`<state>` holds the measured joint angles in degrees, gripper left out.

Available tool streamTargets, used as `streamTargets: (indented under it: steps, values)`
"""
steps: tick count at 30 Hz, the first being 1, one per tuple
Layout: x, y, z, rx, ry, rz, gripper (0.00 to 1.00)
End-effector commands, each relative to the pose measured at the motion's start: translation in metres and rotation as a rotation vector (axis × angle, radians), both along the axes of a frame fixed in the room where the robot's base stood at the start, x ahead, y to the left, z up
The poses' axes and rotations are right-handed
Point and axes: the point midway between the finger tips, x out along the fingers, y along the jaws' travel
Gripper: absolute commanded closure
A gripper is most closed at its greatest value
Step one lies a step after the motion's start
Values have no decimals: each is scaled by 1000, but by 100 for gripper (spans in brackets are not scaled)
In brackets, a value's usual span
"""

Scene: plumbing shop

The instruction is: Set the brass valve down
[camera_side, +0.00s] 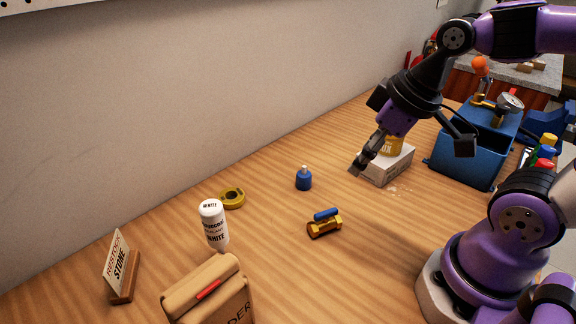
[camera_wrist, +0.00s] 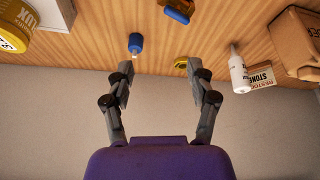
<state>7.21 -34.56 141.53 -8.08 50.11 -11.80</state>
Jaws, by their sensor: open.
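The brass valve (camera_side: 324,224) with its blue handle lies on the wooden table in the middle of the side view. It also shows at the top edge of the wrist view (camera_wrist: 177,12), partly cut off. My gripper (camera_side: 360,165) is raised up and back to the right of the valve, apart from it, near a white box. In the wrist view my gripper (camera_wrist: 160,78) has its two fingers spread wide with nothing between them.
Wood around the valve is clear.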

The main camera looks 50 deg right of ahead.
Motion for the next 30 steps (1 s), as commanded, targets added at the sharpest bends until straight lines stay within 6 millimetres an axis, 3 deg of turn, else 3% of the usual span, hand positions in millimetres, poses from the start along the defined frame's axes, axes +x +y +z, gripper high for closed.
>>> streamTargets:
  steps: [5,9,12,18,30]
  values:
    - [11,-10,-44,64,112,412,35]
    - [16,-15,-67,192,13,717,35]
    - [19,-19,-74,253,-113,854,35]
    - [22,-19,-79,288,-275,967,35]
    - [35,14,-115,287,-282,976,35]
